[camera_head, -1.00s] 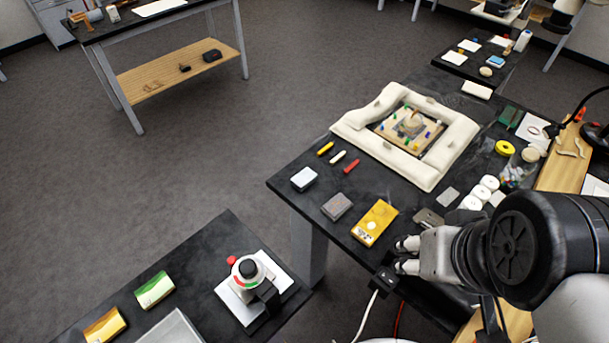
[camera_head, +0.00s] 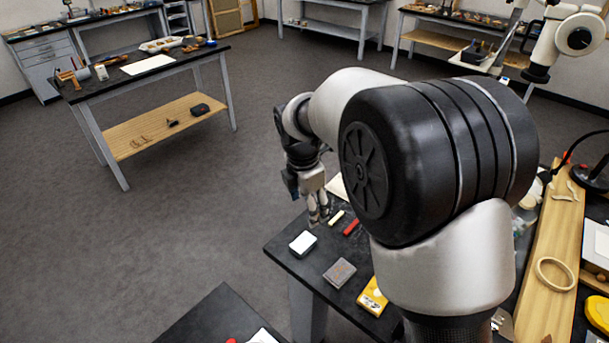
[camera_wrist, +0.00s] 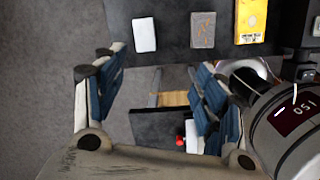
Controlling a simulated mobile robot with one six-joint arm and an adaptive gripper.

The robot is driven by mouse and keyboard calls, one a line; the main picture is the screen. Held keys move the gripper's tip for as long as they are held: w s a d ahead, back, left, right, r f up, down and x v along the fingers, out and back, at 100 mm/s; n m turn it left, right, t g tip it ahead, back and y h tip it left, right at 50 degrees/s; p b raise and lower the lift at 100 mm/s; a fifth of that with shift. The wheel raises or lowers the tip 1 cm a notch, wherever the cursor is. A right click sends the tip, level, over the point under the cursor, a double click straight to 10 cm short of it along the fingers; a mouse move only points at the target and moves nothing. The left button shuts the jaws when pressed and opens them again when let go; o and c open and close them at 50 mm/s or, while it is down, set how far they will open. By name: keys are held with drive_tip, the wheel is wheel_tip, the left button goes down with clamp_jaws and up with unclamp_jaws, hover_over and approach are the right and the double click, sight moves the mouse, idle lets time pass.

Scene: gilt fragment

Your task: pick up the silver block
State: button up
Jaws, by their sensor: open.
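Two small blocks lie on the near left part of the black table (camera_head: 287,260). I cannot tell for certain which is the silver block. My gripper (camera_head: 318,214) is open and empty, pointing down above the table's far left edge, behind the pale block. In the wrist view the fingers (camera_wrist: 157,68) are spread, with both blocks beyond them.
A yellow box (camera_head: 373,297) sits right of the grey block, partly hidden by my arm. A red stick (camera_head: 351,227) and a pale stick (camera_head: 336,217) lie near my gripper. My arm hides much of the table. A lower black table (camera_head: 215,318) stands in front.

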drive_tip(key=w+a+f+n, duration=0.3)
drive_tip(key=a+f+n, duration=0.1)
drive_tip(key=f, duration=0.2)
drive_tip(key=b, duration=0.3)
hover_over(303, 242)
drive_tip(key=s+a, duration=0.1)
wheel_tip(303, 242, down, 11)
drive_tip(key=shift+s+a, duration=0.1)
drive_tip(key=shift+w+d+f+b, duration=0.2)
drive_tip(key=shift+f+b, duration=0.2)
drive_tip(key=shift+f, duration=0.55)
drive_tip(key=shift+w+d+f+b, duration=0.2)
drive_tip(key=shift+f+b, duration=0.25)
drive_tip(key=shift+f, duration=0.5)
drive_tip(key=shift+w+d+f+b, duration=0.2)
drive_tip(key=shift+f+b, duration=0.2)
drive_tip(key=shift+f, duration=0.55)
drive_tip(key=shift+r, duration=0.1)
drive_tip(key=shift+c, duration=0.2)
drive_tip(key=c, duration=1.3)
drive_tip(key=shift+r, duration=0.15)
